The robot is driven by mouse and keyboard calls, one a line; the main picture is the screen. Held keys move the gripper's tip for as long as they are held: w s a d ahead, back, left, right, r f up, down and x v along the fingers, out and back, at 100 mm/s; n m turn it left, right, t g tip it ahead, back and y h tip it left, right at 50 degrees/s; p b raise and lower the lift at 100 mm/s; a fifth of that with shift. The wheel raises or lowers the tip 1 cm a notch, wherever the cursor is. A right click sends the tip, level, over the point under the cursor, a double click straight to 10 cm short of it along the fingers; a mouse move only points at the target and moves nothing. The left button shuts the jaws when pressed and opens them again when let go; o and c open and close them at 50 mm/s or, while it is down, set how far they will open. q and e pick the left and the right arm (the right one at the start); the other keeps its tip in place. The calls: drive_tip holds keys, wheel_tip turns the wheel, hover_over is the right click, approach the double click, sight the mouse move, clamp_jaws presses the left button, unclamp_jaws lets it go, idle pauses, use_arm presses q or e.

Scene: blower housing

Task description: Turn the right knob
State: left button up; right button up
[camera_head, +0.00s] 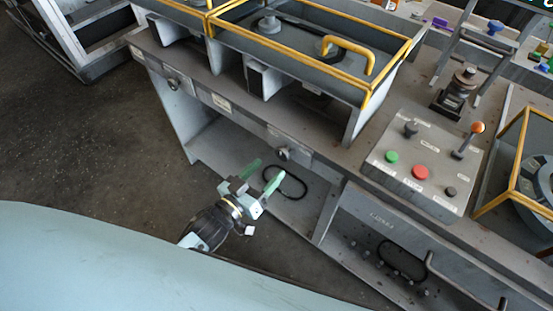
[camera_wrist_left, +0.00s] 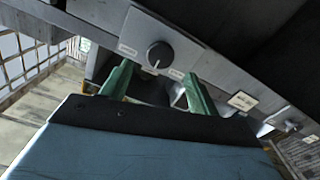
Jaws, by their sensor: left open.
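The right knob (camera_head: 283,153) is a small round knob on the front face of the grey bench. In the left wrist view this dark knob (camera_wrist_left: 160,54) sits on a light plate with small labels, with a pale mark on its face. My left gripper (camera_head: 269,167) is open, its green fingers pointing toward the knob, just below and in front of it. In the wrist view the two fingertips (camera_wrist_left: 159,70) stand apart on either side below the knob, with nothing between them. My right gripper is not in view.
Another knob (camera_head: 172,84) is on the bench front to the left. A control panel (camera_head: 426,170) with green and red buttons and an orange-tipped lever is at the right. A yellow-framed box (camera_head: 310,42) stands on the bench. Open floor (camera_head: 90,150) lies to the left.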

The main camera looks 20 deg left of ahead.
sight(281, 156)
use_arm(q)
drive_tip(key=x, duration=0.5)
drive_tip(key=c, duration=1)
drive_tip(key=shift+o, duration=0.2)
drive_tip(key=shift+m, duration=0.4)
drive_tip(key=m, duration=0.4)
drive_tip(key=shift+m, duration=0.4)
drive_tip(key=m, duration=0.6)
